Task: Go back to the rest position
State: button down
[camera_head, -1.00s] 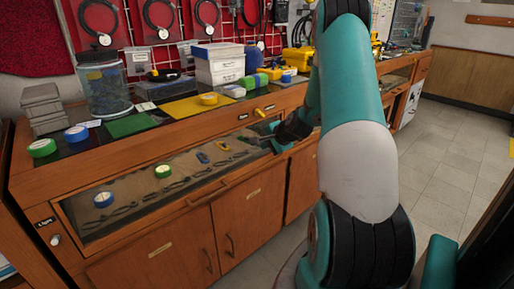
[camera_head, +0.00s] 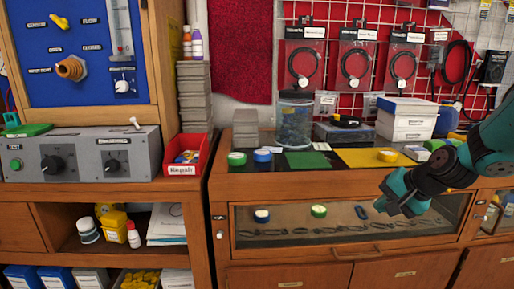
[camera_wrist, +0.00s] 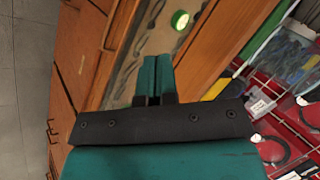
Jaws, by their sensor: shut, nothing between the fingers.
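My gripper (camera_head: 392,203) is at the right of the head view, in front of the wooden cabinet's glass-fronted drawer (camera_head: 290,235). In the wrist view its two teal fingers (camera_wrist: 153,72) are pressed together with nothing between them. The arm comes in from the right edge and its fingers point left and down. In the wrist view the drawer front and a green tape roll (camera_wrist: 181,20) lie beyond the fingertips. I cannot tell whether the gripper touches the cabinet.
On the cabinet top are a jar (camera_head: 296,122), a yellow mat (camera_head: 368,158), white boxes (camera_head: 405,122) and tape rolls. At the left stand a grey test box (camera_head: 85,155) and a red bin (camera_head: 187,157). Packaged cables hang behind on the red pegboard. Grey floor shows in the wrist view (camera_wrist: 25,100).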

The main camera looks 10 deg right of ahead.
jog(key=s+a+r+n+g+y, duration=0.1)
jog(key=s+a+r+n+g, duration=0.2)
jog(key=a, duration=0.6)
jog(key=s+a+r+n+g+y, duration=0.1)
jog(key=s+a+r+n, duration=0.1)
jog(key=s+a+n, duration=0.55)
jog(key=s+a+r+n+g+h, duration=0.1)
jog(key=s+a+n+g, duration=0.2)
jog(key=s, duration=0.4)
jog(key=s+a+r+n, duration=0.2)
jog(key=s+a+n, duration=0.2)
jog(key=s+a, duration=0.2)
notch_tip(320, 180, up, 15)
jog(key=p, duration=1.6)
jog(key=shift+r, duration=0.2)
jog(key=shift+d, duration=0.1)
